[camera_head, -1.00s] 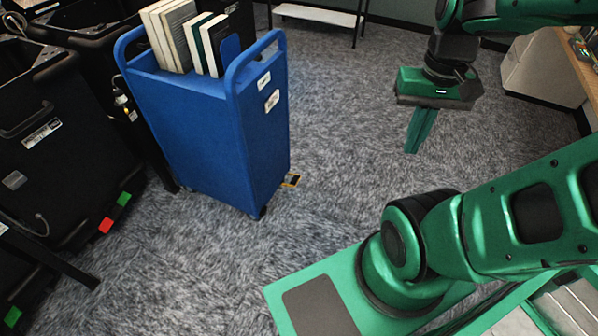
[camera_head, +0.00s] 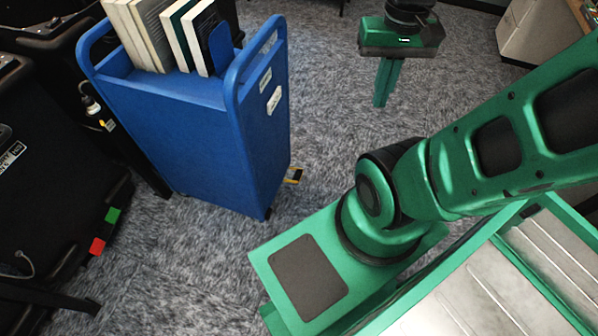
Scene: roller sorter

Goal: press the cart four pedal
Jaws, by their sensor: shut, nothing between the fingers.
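A blue book cart (camera_head: 205,135) stands upright on the carpet, left of centre, with white labels (camera_head: 274,100) on its right end. My gripper (camera_head: 380,104) hangs pointing down, right of the cart and higher than the pedal. Its green fingers are together and hold nothing. It is apart from the cart and the pedal. I cannot read the cart's number.
Several books (camera_head: 175,35) stand in the cart's top. A black bin (camera_head: 55,160) with a green and a red pedal (camera_head: 97,246) stands at the left. A pale cabinet (camera_head: 530,35) is at the upper right. Carpet (camera_head: 320,85) between the cart and my gripper is clear.

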